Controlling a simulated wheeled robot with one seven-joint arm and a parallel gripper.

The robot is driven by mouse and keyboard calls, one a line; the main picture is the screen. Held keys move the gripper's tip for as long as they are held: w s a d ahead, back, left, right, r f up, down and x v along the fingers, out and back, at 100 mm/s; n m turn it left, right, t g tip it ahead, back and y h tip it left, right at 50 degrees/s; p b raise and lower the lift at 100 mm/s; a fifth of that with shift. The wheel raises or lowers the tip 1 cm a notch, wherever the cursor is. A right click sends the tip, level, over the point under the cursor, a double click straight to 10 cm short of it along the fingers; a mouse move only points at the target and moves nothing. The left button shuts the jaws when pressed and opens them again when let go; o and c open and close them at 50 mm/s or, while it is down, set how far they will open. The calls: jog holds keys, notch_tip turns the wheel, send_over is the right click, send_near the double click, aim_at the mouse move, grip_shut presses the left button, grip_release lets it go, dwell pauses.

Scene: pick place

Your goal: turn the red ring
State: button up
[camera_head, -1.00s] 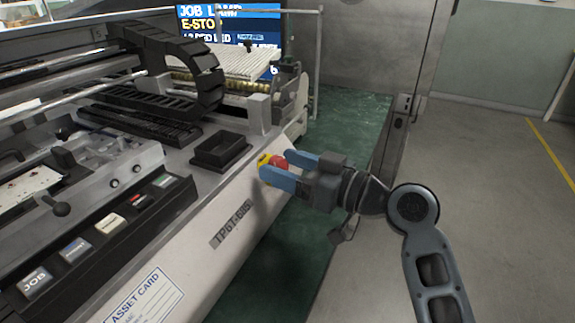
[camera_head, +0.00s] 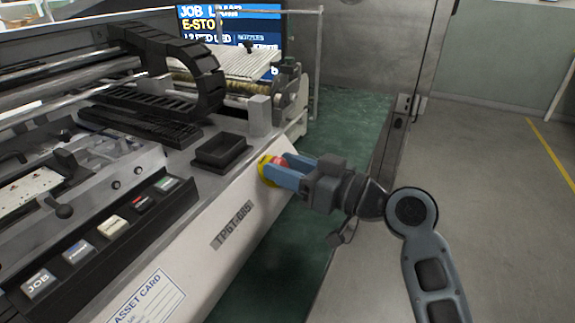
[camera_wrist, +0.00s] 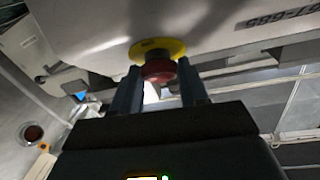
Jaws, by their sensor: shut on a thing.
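The red ring (camera_head: 280,161) is the round red head of a button on a yellow round base (camera_head: 265,171), on the front face of the grey machine. In the wrist view the red ring (camera_wrist: 159,70) sits below the yellow base (camera_wrist: 158,46). My gripper (camera_head: 275,170) has its two blue fingers on either side of the red ring, shut on it. In the wrist view my gripper (camera_wrist: 159,80) shows a finger at each side of the ring. The near finger hides part of the ring in the head view.
The machine's front carries a label (camera_head: 231,233) and an asset card (camera_head: 150,300). An empty black tray (camera_head: 220,152) sits on top near the edge. A row of push buttons (camera_head: 76,250) lies left. A screen (camera_head: 230,35) reads E-STOP. Open floor lies right.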

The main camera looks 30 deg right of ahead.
jog(key=m+h+p, duration=0.2)
jog(key=shift+a+r+p, duration=0.15)
jog(key=shift+r+p, duration=0.15)
jog(key=shift+p, duration=0.1)
jog(key=m+h+p, duration=0.1)
jog(key=m+p, duration=0.1)
jog(key=p, duration=0.1)
jog(key=m+h+p, duration=0.1)
jog(key=m+p, duration=0.1)
jog(key=p, duration=0.1)
jog(key=shift+s+r+t+h, duration=0.1)
jog(key=shift+r+t+h, duration=0.05)
jog(key=shift+t+h, duration=0.15)
jog(key=m+h+p, duration=0.2)
jog(key=m+p, duration=0.1)
jog(key=p, duration=0.4)
jog(key=shift+a, duration=0.1)
jog(key=shift+m+p, duration=0.3)
jog(key=shift+p, duration=0.1)
jog(key=shift+f+m+h+p, duration=0.4)
jog(key=shift+p, duration=0.65)
jog(key=o, duration=1.1)
jog(key=shift+c, duration=0.2)
